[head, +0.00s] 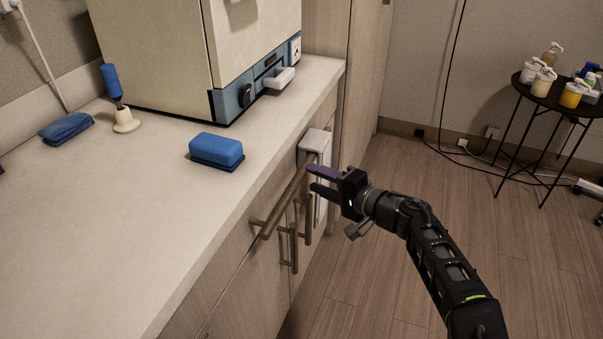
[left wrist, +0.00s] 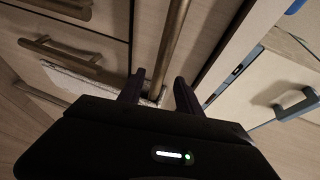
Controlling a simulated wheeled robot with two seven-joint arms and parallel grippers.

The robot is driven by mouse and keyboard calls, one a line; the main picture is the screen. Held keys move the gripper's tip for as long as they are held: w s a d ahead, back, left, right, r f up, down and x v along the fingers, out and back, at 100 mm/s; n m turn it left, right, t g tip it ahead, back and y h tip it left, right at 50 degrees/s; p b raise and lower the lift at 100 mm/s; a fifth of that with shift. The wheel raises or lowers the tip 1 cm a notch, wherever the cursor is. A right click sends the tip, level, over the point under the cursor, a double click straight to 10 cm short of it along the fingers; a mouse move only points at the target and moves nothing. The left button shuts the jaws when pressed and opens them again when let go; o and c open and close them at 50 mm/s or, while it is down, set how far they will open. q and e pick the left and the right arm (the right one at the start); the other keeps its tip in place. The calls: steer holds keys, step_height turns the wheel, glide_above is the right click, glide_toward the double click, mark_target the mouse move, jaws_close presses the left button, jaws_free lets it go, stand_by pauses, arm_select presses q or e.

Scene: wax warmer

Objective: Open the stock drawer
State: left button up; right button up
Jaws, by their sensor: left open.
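The drawer front (head: 240,252) sits under the counter edge and looks flush with the cabinet. Its long bronze bar handle (head: 284,204) runs along it; the bar also shows in the left wrist view (left wrist: 170,42). My left gripper (head: 312,179) is open, with its dark fingers pointing at the far end of this bar. In the left wrist view, the bar runs between the two fingertips (left wrist: 160,92), with a gap on each side. I cannot tell how deep the bar lies between them. My right gripper is not in view.
Vertical door handles (head: 290,246) are below the drawer. A white box-like item (head: 318,146) is at the counter edge beside the gripper. A cream-and-blue cabinet (head: 190,50) and a blue block (head: 216,150) stand on the counter. The floor (head: 400,240) is clear up to a black side table (head: 548,97).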

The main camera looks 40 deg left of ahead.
mark_target(305, 175)
arm_select(q)
steer(key=a, duration=0.3)
steer(key=a+f, duration=0.1)
steer(key=a, duration=0.1)
steer(key=shift+w+a, duration=0.2)
steer(key=shift+w, duration=0.05)
jaws_close()
stand_by(1.2)
